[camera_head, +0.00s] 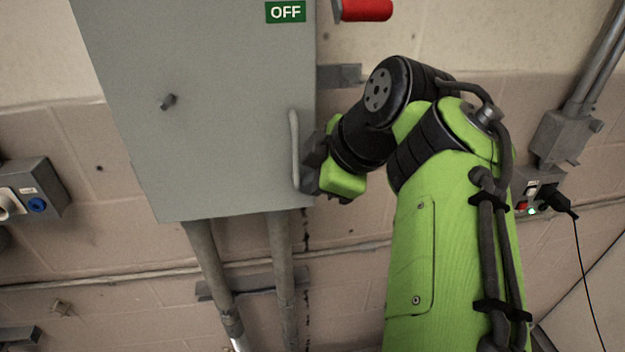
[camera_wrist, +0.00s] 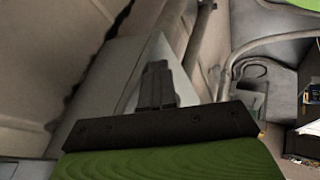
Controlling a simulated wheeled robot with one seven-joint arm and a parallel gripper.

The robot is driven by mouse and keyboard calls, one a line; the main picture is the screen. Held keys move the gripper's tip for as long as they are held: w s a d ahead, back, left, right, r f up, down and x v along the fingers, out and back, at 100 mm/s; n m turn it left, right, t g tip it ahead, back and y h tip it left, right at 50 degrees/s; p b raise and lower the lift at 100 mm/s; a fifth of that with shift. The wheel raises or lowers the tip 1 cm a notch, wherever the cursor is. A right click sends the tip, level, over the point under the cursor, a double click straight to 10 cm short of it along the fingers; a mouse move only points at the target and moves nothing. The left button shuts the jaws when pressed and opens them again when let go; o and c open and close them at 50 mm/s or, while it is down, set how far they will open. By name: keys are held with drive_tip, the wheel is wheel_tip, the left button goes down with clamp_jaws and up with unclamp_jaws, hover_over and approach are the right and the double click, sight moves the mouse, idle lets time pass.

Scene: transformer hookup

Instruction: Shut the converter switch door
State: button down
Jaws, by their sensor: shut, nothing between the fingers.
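The converter switch door is the front of a large grey box (camera_head: 215,110) on the wall, in the head view. It looks flush with the box, though I cannot tell whether it is fully closed. A green OFF label (camera_head: 285,12) is at the top. My gripper (camera_head: 309,178) is at the right edge, beside the lower end of the handle; contact is unclear. In the wrist view the gripper (camera_wrist: 157,75) is shut and empty, against a grey panel (camera_wrist: 120,75).
A red lever (camera_head: 366,10) sticks out at the box's upper right. Two conduits (camera_head: 281,260) run down below it. A socket box (camera_head: 30,190) is at the left, and a plug with a black cable (camera_head: 558,203) is at the right.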

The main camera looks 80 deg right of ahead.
drive_tip(key=shift+d+r, duration=0.15)
drive_tip(key=p+v, duration=0.4)
drive_tip(key=v, duration=1.1)
drive_tip(key=shift+s+a+r, duration=0.15)
drive_tip(key=shift+s+a, duration=0.05)
drive_tip(key=shift+a, duration=0.05)
drive_tip(key=shift+w, duration=0.1)
